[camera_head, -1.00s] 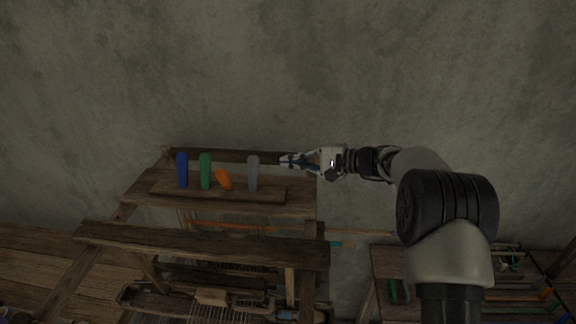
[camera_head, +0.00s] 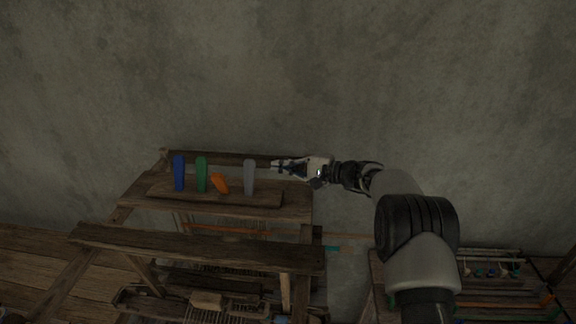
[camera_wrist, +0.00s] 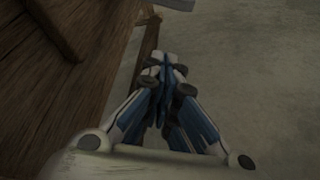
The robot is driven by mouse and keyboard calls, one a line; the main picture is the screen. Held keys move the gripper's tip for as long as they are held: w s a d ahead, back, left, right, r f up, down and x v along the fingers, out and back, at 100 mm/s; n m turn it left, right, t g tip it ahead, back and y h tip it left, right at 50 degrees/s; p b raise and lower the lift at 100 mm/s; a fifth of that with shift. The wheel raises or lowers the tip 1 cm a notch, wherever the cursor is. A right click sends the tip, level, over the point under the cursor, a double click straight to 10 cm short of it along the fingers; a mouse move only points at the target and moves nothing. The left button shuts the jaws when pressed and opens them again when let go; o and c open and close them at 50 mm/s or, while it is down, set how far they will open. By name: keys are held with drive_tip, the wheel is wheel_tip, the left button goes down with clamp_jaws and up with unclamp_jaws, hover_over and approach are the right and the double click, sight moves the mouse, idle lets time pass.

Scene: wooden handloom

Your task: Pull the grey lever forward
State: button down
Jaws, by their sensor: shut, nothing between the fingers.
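The grey lever (camera_head: 249,177) stands upright at the right end of a row of levers on the loom's top board. My gripper (camera_head: 277,168) is just to the right of the grey lever in the head view, with its fingertips pointing left toward it. A small gap shows between them. In the wrist view my gripper (camera_wrist: 166,70) has its fingers together with nothing between them. A grey piece, probably the grey lever (camera_wrist: 176,4), shows at the top edge of that view, beyond the fingertips.
A blue lever (camera_head: 178,173) and a green lever (camera_head: 201,174) stand upright to the left. An orange lever (camera_head: 219,183) leans, next to the grey one. The wooden loom frame (camera_head: 200,243) lies in front and below. A rack with coloured items (camera_head: 490,280) stands at the right. The wall is behind.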

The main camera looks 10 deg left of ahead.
sight(249, 179)
drive_tip(key=p+x, duration=0.1)
drive_tip(key=x, duration=0.4)
drive_tip(key=shift+w+a, duration=0.1)
drive_tip(key=shift+a, duration=0.25)
drive_tip(key=shift+s+d+r+p, duration=0.1)
drive_tip(key=shift+s+r+p, duration=0.25)
drive_tip(key=shift+s, duration=0.6)
drive_tip(key=shift+s+d+r+p, duration=0.1)
drive_tip(key=shift+s+r, duration=0.35)
drive_tip(key=shift+s, duration=0.45)
